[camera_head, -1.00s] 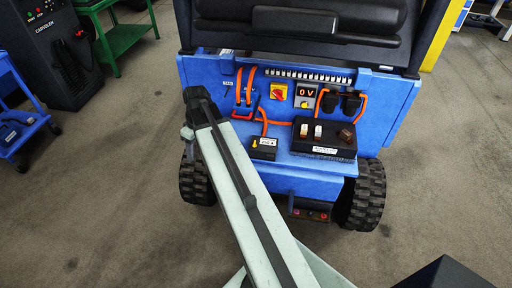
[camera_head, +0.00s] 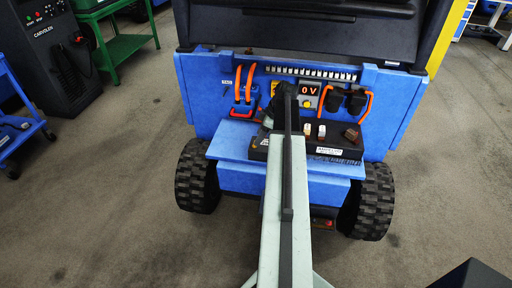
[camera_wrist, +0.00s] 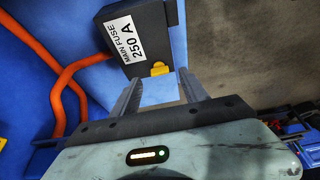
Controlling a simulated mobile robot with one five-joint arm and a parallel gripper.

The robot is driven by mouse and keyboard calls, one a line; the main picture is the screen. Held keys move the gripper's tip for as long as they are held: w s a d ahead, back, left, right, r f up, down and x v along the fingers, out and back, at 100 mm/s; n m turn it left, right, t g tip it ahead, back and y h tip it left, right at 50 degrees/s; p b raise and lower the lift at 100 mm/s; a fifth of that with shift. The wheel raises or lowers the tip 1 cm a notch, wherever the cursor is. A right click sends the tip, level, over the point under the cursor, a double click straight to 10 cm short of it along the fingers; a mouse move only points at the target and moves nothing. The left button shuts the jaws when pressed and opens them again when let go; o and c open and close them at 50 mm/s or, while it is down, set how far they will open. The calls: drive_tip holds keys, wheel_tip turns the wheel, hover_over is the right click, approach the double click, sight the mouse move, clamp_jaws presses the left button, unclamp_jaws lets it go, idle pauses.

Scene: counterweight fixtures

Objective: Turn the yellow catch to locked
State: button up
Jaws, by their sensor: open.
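The yellow catch (camera_wrist: 160,68) shows in the wrist view at the lower edge of a black fuse box (camera_wrist: 152,25) labelled MAIN FUSE 250 A. My gripper (camera_wrist: 160,77) is open, with one finger on each side of the catch in the picture. Nothing is between the jaws that I can see as held, and I cannot tell whether a finger touches the catch. In the head view my arm hides the catch and most of the fuse box.
Orange cables (camera_wrist: 75,85) run beside the fuse box. A display (camera_head: 309,89) reads 0 V. Open floor lies left.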

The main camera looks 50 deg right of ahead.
drive_tip(key=b+x, duration=0.2)
drive_tip(key=x, duration=0.2)
drive_tip(key=shift+r, duration=0.2)
